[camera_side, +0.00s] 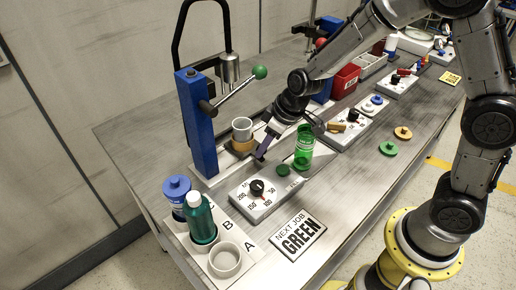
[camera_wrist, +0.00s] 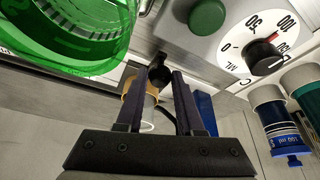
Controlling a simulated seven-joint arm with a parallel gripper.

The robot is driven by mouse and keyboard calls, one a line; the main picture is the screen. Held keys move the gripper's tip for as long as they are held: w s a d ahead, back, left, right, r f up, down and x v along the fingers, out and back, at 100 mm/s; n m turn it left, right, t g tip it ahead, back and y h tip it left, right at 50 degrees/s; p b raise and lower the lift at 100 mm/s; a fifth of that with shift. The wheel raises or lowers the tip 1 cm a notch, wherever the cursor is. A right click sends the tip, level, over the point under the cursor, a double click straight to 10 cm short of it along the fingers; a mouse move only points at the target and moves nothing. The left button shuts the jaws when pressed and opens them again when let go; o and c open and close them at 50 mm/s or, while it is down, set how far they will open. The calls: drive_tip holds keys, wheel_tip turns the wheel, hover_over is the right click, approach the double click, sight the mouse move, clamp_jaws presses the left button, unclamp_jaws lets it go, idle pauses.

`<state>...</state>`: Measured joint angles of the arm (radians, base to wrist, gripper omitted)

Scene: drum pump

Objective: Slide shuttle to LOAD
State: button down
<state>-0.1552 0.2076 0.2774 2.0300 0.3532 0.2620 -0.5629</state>
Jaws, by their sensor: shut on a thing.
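The shuttle is an orange carriage (camera_side: 242,143) bearing a clear cup (camera_side: 242,128), on a rail beside the blue pump column (camera_side: 196,122). In the wrist view the orange carriage (camera_wrist: 128,84) shows partly behind my fingers. My gripper (camera_side: 262,154) is low, at the front right of the carriage. In the wrist view its dark fingers (camera_wrist: 158,80) stand either side of the shuttle's black knob (camera_wrist: 159,68) and are shut on it. The fingers hide part of the shuttle. I cannot read a LOAD mark.
A green bottle (camera_side: 304,148) stands close right of my gripper. A dial box (camera_side: 265,205) with a green button (camera_side: 283,169) lies in front. A rack (camera_side: 250,262) holds blue and teal bottles and a white cup. A green-knobbed lever (camera_side: 260,72) overhangs.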

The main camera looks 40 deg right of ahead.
drive_tip(key=d, duration=1.1)
drive_tip(key=shift+d, duration=0.2)
drive_tip(key=c, duration=0.5)
unclamp_jaws()
drive_tip(key=shift+c, duration=0.2)
drive_tip(key=shift+r, duration=0.1)
drive_tip(key=v, duration=1.3)
drive_tip(key=shift+s+r, duration=0.25)
drive_tip(key=shift+s, duration=0.05)
